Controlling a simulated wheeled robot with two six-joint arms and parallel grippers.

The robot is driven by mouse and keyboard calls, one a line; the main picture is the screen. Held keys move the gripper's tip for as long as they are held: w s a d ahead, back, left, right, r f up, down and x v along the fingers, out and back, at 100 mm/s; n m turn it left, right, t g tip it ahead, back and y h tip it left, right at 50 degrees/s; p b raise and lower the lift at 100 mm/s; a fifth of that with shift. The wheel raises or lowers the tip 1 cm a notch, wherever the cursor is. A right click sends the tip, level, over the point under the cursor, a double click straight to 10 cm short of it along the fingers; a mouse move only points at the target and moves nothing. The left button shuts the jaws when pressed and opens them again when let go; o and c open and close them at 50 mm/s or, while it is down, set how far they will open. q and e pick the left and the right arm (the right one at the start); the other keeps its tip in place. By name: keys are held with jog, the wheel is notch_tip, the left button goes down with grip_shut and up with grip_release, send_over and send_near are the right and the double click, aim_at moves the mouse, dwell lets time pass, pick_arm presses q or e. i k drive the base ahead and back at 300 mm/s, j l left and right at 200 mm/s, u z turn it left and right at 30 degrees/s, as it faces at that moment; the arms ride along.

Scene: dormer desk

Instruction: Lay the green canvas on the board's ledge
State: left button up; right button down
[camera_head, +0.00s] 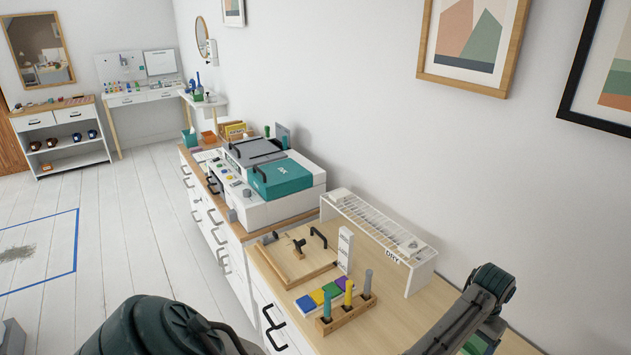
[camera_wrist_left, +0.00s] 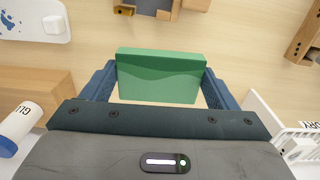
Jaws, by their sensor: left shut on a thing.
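The green canvas (camera_wrist_left: 160,77), a block with a wavy two-tone green face, is between the blue fingers of my left gripper (camera_wrist_left: 160,88) in the left wrist view. The gripper is shut on it, above the pale wood desk top. In the head view my arm bends over the desk's lower right, with a small green patch under it; I cannot make out the gripper there. My right gripper is not in view. I cannot identify the board's ledge with certainty; a plain wooden piece (camera_wrist_left: 38,95) stands left of the gripper in the wrist view.
A white wire rack marked DRY (camera_head: 422,270) stands along the wall side. A wooden holder with upright pegs (camera_head: 345,318), colored blocks (camera_head: 308,302) and a wooden fixture with black handles (camera_head: 285,268) are nearby.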

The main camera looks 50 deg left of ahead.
aim_at(285, 262)
jog(key=k+j+u, duration=0.25)
jog(key=j, duration=0.7)
jog(key=j+u, duration=0.25)
jog(key=j, duration=0.7)
jog(key=i, duration=0.05)
